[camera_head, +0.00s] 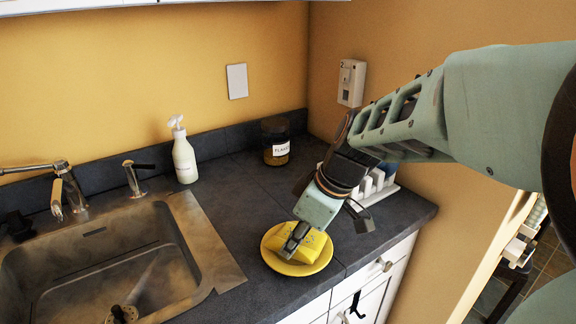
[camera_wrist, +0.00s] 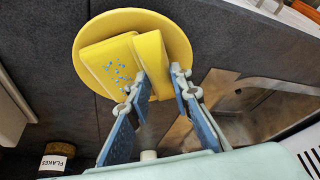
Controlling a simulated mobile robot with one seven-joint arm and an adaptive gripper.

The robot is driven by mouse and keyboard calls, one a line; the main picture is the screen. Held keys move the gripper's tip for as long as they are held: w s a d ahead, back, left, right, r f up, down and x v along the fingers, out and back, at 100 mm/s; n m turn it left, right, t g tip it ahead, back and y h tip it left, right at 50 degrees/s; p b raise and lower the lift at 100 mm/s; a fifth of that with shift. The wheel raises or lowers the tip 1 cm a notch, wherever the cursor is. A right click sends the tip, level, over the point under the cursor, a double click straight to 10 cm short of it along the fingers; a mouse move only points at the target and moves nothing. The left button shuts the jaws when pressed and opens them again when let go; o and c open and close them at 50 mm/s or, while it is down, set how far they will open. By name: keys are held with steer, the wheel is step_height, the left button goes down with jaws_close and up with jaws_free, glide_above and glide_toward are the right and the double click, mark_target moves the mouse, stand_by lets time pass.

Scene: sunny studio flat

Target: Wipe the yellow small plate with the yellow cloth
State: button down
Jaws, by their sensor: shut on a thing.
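The yellow small plate (camera_head: 276,262) lies on the dark counter, right of the sink, and shows from above in the wrist view (camera_wrist: 180,38). The yellow cloth (camera_head: 314,243) rests over the plate as a thick folded piece. In the wrist view the cloth (camera_wrist: 150,50) appears as two raised yellow parts, the left one with small blue specks. My gripper (camera_head: 291,243) points down over the plate, shut on the cloth. Its fingertips (camera_wrist: 162,82) stand near the cloth's right edge in the wrist view. The fingers and cloth hide part of the plate.
The sink (camera_head: 110,265) is left of the plate. A white pump bottle (camera_head: 185,158), a flakes jar (camera_head: 276,142) and a white rack (camera_head: 378,184) stand behind. The counter's front edge is close to the plate. Bare counter lies between plate and jar.

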steer(key=shift+s+d, duration=0.15)
steer(key=shift+s, duration=0.4)
steer(key=shift+s+a+r, duration=0.1)
steer(key=shift+s+a, duration=0.15)
steer(key=shift+a, duration=0.15)
steer(key=shift+w+a+b, duration=0.3)
steer(key=shift+w+a, duration=0.3)
